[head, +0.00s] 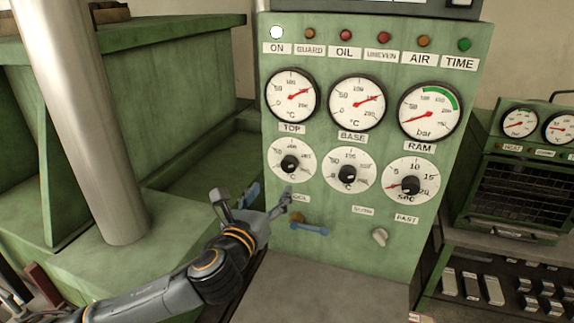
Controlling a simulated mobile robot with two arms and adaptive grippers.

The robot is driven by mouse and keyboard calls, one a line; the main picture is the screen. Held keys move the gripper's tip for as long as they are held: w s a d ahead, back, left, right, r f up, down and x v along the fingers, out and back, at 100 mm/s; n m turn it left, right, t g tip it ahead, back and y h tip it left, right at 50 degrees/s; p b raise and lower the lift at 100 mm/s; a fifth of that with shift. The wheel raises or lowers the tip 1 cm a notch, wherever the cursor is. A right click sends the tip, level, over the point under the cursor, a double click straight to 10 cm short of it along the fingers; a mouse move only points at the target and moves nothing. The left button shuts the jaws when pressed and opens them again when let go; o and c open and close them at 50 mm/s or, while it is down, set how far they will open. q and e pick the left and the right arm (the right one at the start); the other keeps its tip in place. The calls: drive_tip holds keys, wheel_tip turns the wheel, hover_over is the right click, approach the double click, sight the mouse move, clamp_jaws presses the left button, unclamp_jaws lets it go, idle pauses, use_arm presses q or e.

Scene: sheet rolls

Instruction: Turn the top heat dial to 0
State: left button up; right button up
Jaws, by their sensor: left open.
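The top heat dial (290,163) is a black knob on a round white scale, on the green control panel below the TOP label (291,128). Which number its pointer marks is too small to read. The top gauge (291,96) above has a red needle pointing to the upper right. My left gripper (253,192) is open and empty, below and left of the dial. Its right finger is near the scale's lower edge in the picture; I cannot tell the gap in depth. The knob is not covered. My right gripper is not in view.
The base dial (348,173) and the ram dial (410,185) sit to the right. A blue-handled lever (309,229) and a pale knob (380,237) stick out below. A thick metal column (85,120) stands at left. A machine with a wire grille (525,190) is at right.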

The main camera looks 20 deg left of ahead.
sight(287, 167)
use_arm(q)
drive_tip(key=w+p, duration=0.2)
drive_tip(key=w, duration=0.7)
drive_tip(key=shift+w+d, duration=0.1)
drive_tip(key=shift+w, duration=0.2)
drive_tip(key=shift+w+f, duration=0.1)
drive_tip(key=shift+w, duration=0.8)
drive_tip(key=shift+c, duration=0.9)
drive_tip(key=c, duration=1)
